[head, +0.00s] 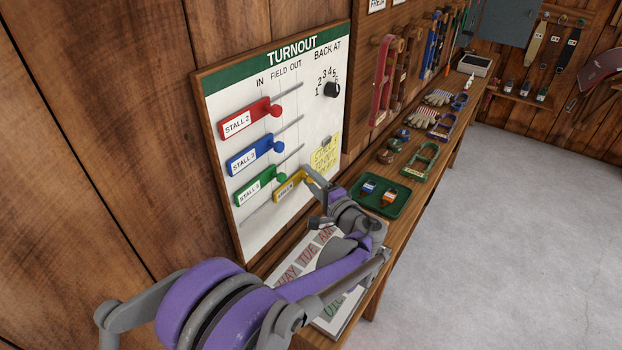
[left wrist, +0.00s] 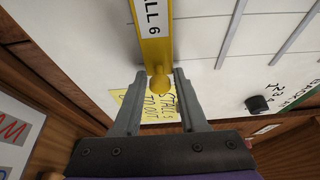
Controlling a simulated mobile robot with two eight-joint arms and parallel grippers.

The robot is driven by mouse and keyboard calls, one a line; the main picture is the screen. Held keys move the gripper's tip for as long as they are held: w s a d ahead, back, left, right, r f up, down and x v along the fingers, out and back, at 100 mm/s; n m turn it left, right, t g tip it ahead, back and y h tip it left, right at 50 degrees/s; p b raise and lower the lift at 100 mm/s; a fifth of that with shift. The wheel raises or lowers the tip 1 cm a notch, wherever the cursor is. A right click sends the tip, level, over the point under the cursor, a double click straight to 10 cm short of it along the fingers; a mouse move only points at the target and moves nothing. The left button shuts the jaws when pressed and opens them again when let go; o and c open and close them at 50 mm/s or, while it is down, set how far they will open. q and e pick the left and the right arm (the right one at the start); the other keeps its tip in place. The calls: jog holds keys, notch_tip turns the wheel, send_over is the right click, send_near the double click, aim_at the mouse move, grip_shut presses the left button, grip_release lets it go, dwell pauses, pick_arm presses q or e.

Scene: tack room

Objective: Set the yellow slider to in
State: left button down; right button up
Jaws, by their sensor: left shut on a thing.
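The yellow slider (head: 292,187) is on the lowest track of the white turnout board (head: 252,235), which has columns marked IN, FIELD and OUT. Its plate sits further right than the plates of the other sliders. In the left wrist view, the yellow slider (left wrist: 155,45) is labelled "ALL 6" as far as it shows, and its round knob lies between the fingers. My left gripper (head: 315,180) is shut on the knob; it also shows in the left wrist view (left wrist: 159,78). In the head view it partly hides the knob. My right gripper is not in view.
Red (head: 245,119), blue (head: 250,156) and green (head: 255,188) sliders sit on the tracks above. A black dial (head: 332,89) and yellow note (head: 327,154) are to the right. A green tray (head: 398,203) and several tack items stand on the shelf below.

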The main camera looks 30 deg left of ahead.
aim_at(277, 198)
pick_arm(q)
jog(key=s, duration=1)
jog(key=shift+s+a, duration=0.35)
jog(key=shift+a, duration=0.05)
jog(key=shift+s, duration=0.3)
jog(key=c, duration=0.9)
grip_release()
jog(key=shift+f, duration=0.1)
jog(key=shift+o, duration=1.1)
jog(key=shift+s, duration=0.15)
jog(key=shift+d, duration=0.1)
